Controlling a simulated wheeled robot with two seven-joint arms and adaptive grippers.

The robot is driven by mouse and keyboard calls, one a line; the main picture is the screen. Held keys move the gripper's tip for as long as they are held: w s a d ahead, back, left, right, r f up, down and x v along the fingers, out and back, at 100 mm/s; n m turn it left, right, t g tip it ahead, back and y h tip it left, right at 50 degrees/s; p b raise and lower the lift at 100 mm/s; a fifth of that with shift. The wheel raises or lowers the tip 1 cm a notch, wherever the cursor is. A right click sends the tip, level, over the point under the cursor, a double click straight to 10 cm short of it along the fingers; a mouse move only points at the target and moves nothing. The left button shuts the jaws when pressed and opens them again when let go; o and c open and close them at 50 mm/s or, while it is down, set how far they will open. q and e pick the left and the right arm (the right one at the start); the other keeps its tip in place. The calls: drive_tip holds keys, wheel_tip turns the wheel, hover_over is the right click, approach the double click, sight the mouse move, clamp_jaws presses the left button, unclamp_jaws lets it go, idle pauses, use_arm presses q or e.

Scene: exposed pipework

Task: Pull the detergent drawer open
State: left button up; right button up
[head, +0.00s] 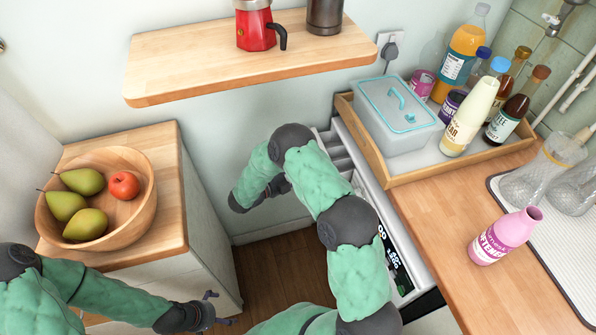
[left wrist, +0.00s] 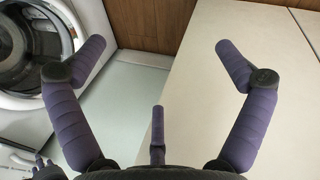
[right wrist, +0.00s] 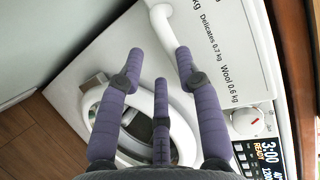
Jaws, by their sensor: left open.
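The washing machine (right wrist: 240,55) has a white front with load labels, a dial and a lit display in the right wrist view. In the head view, a white compartmented detergent drawer (head: 342,150) shows beside my right arm, standing out below the counter edge. My right gripper (right wrist: 160,57) is over the machine front, its fingers partly closed; a white curved handle (right wrist: 162,18) runs behind one finger. Whether they grip it is unclear. In the head view that gripper (head: 277,186) is largely hidden by its own wrist. My left gripper (head: 213,311) is open and empty, low by the wooden-topped cabinet.
The cabinet (head: 180,190) at the left carries a wooden fruit bowl (head: 148,205). A shelf (head: 170,70) hangs above. The counter (head: 430,230) holds a tray of bottles (head: 400,178) and a pink bottle (head: 505,236). Floor (head: 275,260) shows between cabinet and machine.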

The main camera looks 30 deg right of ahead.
drive_tip(key=v, duration=0.7)
drive_tip(key=shift+a, duration=0.25)
drive_tip(key=shift+o, duration=0.3)
drive_tip(key=shift+s, duration=0.1)
